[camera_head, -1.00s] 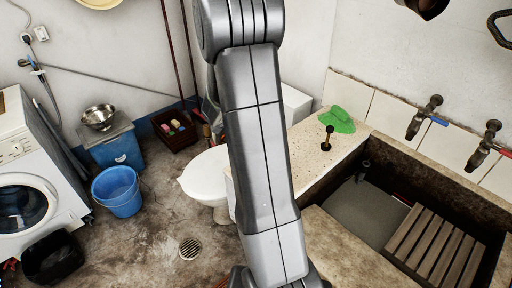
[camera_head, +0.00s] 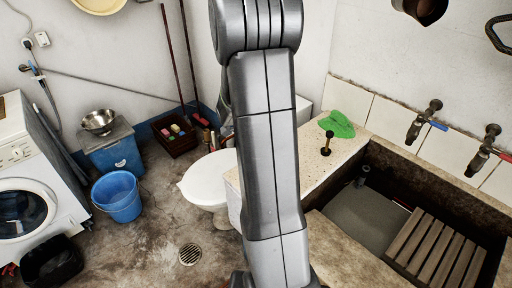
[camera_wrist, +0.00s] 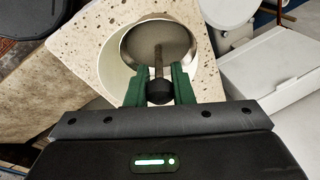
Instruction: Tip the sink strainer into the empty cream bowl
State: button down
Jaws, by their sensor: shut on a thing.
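In the wrist view, the green fingers of my gripper (camera_wrist: 158,84) are shut on the black knob of the sink strainer (camera_wrist: 143,42). The strainer is a round metal cup with a bright rim and a stem at its centre. It is over the cream bowl (camera_wrist: 113,68), whose pale wall shows around it. I cannot tell whether they touch or whether anything is in the strainer. The bowl is on a speckled stone ledge (camera_wrist: 85,45). In the head view my arm hides gripper, strainer and bowl.
The ledge also holds a green cloth (camera_head: 337,124) and a small black-topped object (camera_head: 326,143). The stone trough (camera_head: 385,160) with a slatted wooden board (camera_head: 437,250) is to the right, under two taps. A white toilet (camera_head: 208,180) stands left of the ledge.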

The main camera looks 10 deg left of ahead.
jog(key=shift+s+d, duration=0.35)
jog(key=shift+w, duration=0.1)
jog(key=shift+w+d+y, duration=0.15)
jog(key=shift+d+y, duration=0.05)
jog(key=shift+y, duration=0.3)
jog(key=shift+w+f+y, duration=0.1)
jog(key=shift+w+y, duration=0.25)
jog(key=shift+y, duration=0.15)
jog(key=shift+s+d, duration=0.15)
jog(key=shift+s, duration=0.15)
jog(key=shift+d, duration=0.1)
